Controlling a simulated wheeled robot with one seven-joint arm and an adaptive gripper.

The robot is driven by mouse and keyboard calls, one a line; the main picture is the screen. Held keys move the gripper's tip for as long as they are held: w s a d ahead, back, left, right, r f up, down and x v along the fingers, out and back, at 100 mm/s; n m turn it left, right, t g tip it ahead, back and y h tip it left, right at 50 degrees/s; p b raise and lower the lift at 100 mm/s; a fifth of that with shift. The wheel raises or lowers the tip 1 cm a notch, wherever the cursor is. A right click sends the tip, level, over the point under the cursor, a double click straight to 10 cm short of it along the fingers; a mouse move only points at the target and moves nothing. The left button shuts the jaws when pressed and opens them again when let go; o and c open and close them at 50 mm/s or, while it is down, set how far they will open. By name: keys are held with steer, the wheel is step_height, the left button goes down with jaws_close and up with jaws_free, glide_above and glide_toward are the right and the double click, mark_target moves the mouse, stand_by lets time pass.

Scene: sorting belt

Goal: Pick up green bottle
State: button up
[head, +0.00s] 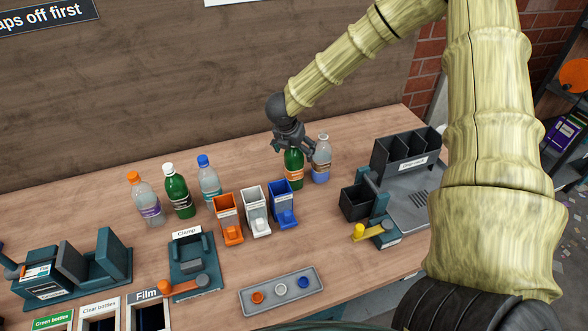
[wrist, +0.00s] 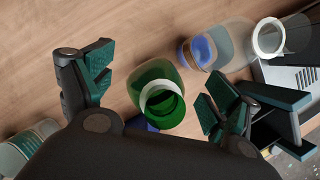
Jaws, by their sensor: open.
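A green bottle with an orange label (head: 293,170) stands upright on the table, right of the three coloured bins. My gripper (head: 292,148) is open above it, with its fingers near the bottle's upper part. In the wrist view the green bottle (wrist: 157,88) appears between the two spread fingers of my gripper (wrist: 160,92), with a pale ring at its neck. Contact with the fingers cannot be seen. The bottle's top is hidden by my gripper in the head view. Another green bottle (head: 177,196), with a white cap, stands at the left.
A clear bottle (head: 321,163) stands close on the right, also in the wrist view (wrist: 228,45). Orange (head: 228,212), white (head: 256,208) and blue (head: 283,202) bins stand just left. A dark rack (head: 405,155) is further right. A cap tray (head: 270,303) lies in front.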

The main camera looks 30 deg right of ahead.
steer(key=shift+x, duration=0.8)
steer(key=c, duration=1.5)
steer(key=shift+o, duration=0.2)
steer(key=shift+r, duration=0.1)
